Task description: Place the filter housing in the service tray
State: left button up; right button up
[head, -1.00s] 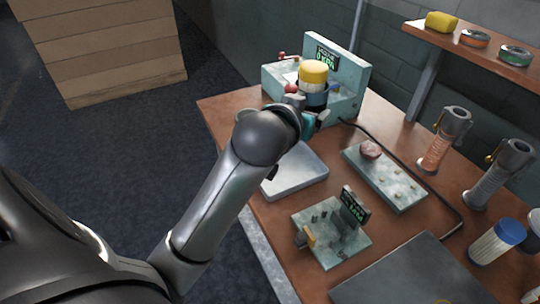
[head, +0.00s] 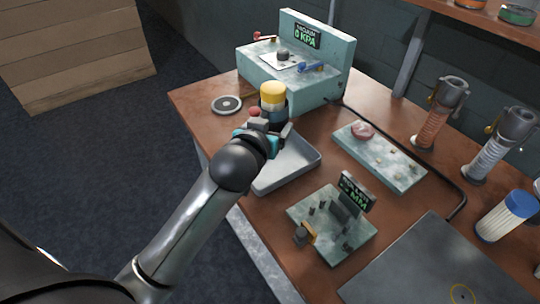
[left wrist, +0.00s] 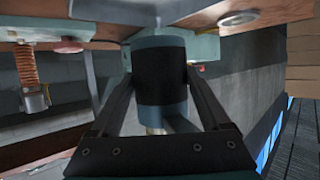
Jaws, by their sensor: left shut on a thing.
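The filter housing (head: 273,106) is a dark cylinder with a yellow top in the head view. My left gripper (head: 265,131) is shut on its body and holds it roughly upright, beside the back end of the service tray. In the left wrist view the housing (left wrist: 160,75) is a black cylinder with teal bands between the two fingers (left wrist: 160,90). The service tray (head: 304,164) is a shallow grey tray on the bench, partly hidden by my left gripper and arm. The gap between housing and tray cannot be judged. My right gripper is not in view.
A teal test unit (head: 338,72) with a KPA display stands behind. A dark round disc (head: 227,104) lies left of the housing. A flat teal plate (head: 385,158) and a small gauge fixture (head: 335,232) are right of and in front of the tray. Columns (head: 440,115) stand farther right.

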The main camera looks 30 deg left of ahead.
pick_arm(q)
jog(key=shift+f+b, duration=1.05)
jog(key=shift+f, duration=2.5)
jog(key=shift+f, duration=0.1)
jog(key=o, duration=1.4)
jog(key=shift+f, duration=0.1)
jog(key=shift+c, duration=0.2)
jog(key=shift+s+r, duration=0.15)
jog(key=shift+r, duration=0.1)
jog(key=p+v, duration=0.2)
jog(key=v, duration=0.9)
jog(key=shift+s, duration=0.3)
